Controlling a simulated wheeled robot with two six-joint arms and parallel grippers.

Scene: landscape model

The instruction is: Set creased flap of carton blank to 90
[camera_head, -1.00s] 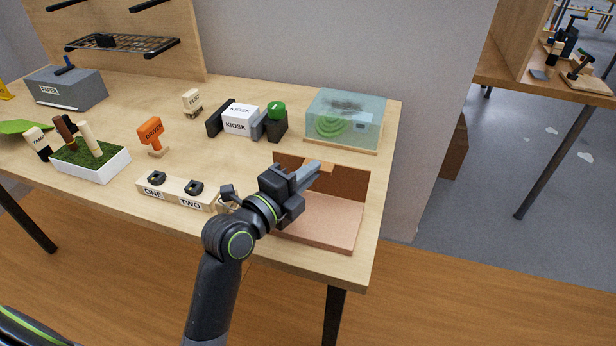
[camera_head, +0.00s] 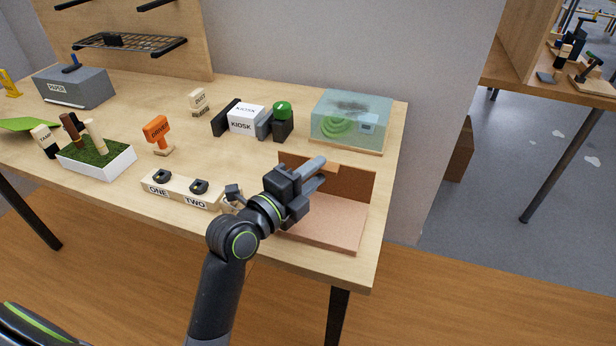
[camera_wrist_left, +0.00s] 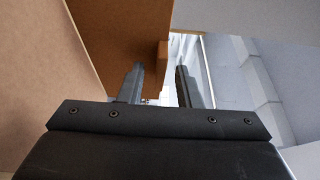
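The carton blank has a pale pink base panel (camera_head: 330,235) lying flat at the table's front right corner. Its brown flap (camera_head: 352,184) stands up along the base's far edge, roughly upright; the exact angle is hard to tell. A small lighter tab (camera_head: 333,168) sits at the flap's top edge. My left gripper (camera_head: 318,173) is at the flap's upper left part, above the base, its fingers apart. In the left wrist view the fingers (camera_wrist_left: 158,88) are open, with the brown flap (camera_wrist_left: 125,40) beyond and the tab (camera_wrist_left: 162,58) showing between them. My right gripper is out of view.
A clear teal box (camera_head: 350,118) stands behind the flap. A kiosk block (camera_head: 246,120) with a green-topped dark post (camera_head: 283,120) is left of it. A ONE/TWO switch block (camera_head: 182,190) lies left of my wrist. A planter (camera_head: 97,160) is farther left.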

